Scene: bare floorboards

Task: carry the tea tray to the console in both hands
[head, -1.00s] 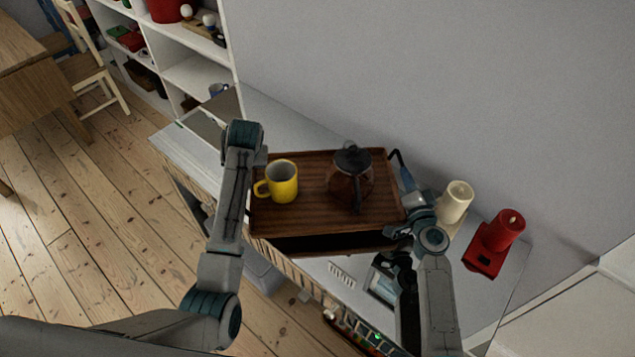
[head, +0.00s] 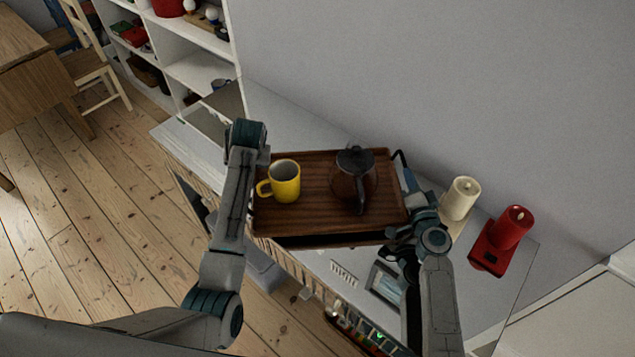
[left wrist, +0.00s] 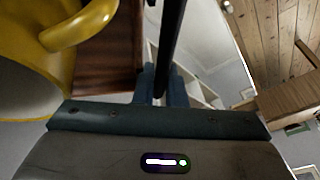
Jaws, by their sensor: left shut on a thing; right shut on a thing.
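The brown wooden tea tray (head: 320,217) is between my two arms in the head view, over the white console (head: 285,115). A yellow mug (head: 286,183) stands upright on its left part, and a dark glass coffee pot (head: 352,180) stands right of the middle. My left gripper (head: 258,178) is shut on the tray's left end, its fingers mostly hidden by the arm. My right gripper (head: 402,232) is shut on the tray's right end. In the left wrist view the mug (left wrist: 40,70) and tray (left wrist: 105,50) are close to the left fingers (left wrist: 162,85).
White shelves (head: 195,75) stand at the back left. The wall is close behind.

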